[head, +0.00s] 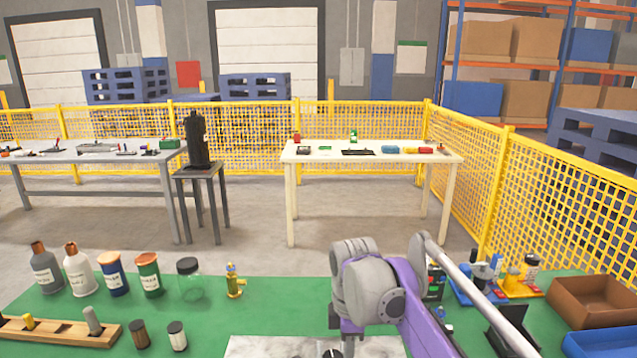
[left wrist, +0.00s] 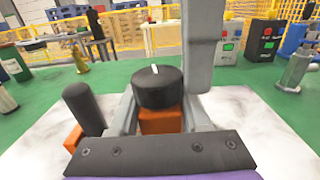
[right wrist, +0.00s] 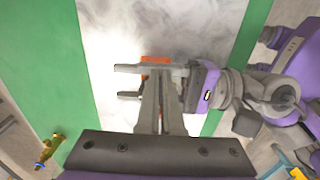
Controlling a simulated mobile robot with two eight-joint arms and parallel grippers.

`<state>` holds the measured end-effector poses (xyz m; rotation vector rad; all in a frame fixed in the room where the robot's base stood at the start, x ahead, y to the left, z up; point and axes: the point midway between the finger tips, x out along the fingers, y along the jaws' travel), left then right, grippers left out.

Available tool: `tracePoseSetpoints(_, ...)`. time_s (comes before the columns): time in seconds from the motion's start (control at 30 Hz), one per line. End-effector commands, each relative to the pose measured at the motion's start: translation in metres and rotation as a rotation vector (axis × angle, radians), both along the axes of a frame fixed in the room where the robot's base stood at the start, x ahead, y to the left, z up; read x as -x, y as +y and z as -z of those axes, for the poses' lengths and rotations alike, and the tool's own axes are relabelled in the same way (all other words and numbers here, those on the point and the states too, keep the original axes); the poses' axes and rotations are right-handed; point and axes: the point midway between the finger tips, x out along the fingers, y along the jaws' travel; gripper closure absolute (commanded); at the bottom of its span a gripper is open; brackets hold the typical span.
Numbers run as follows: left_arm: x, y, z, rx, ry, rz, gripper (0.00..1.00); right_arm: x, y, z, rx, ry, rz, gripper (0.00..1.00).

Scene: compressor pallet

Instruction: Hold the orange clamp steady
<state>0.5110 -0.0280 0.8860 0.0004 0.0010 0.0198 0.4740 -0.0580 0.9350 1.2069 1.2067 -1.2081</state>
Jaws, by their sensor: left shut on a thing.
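The orange clamp shows in the left wrist view (left wrist: 160,122) between the grey fingers of my left gripper (left wrist: 160,112), which is shut on it. A black round knob (left wrist: 157,88) with a white mark sits on top of the clamp, and a dark handle (left wrist: 84,108) stands to the left. In the head view only a little of my left gripper (head: 334,351) shows at the bottom edge. In the right wrist view, my right gripper's fingers (right wrist: 160,85) lie close together by the orange clamp (right wrist: 156,60). Whether they touch anything is hidden.
A white marble-like slab (head: 265,347) lies on the green table (head: 285,292). Several bottles, an empty jar (head: 189,279) and a small yellow fitting (head: 234,281) stand at left. A wooden rack (head: 60,330) is at front left. Brown (head: 592,301) and blue bins are at right.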

Motion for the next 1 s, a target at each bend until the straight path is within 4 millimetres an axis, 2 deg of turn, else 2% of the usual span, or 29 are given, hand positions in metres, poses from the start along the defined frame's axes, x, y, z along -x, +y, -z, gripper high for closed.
tracePoseSetpoints(0.17, 0.0, 0.001, 0.0, -0.001, -0.001, -0.002, 1.0, 0.0, -0.002, -0.009, 0.002, 0.0, 0.0, 1.0)
tracePoseSetpoints(0.6, 0.0, 0.002, 0.0, -0.001, -0.001, -0.005, 1.0, 0.0, -0.003, -0.057, 0.004, -0.001, 0.001, 1.0)
tracePoseSetpoints(1.0, 0.0, 0.002, 0.0, -0.001, -0.001, -0.006, 1.0, -0.002, -0.003, -0.062, 0.005, -0.001, 0.002, 1.0)
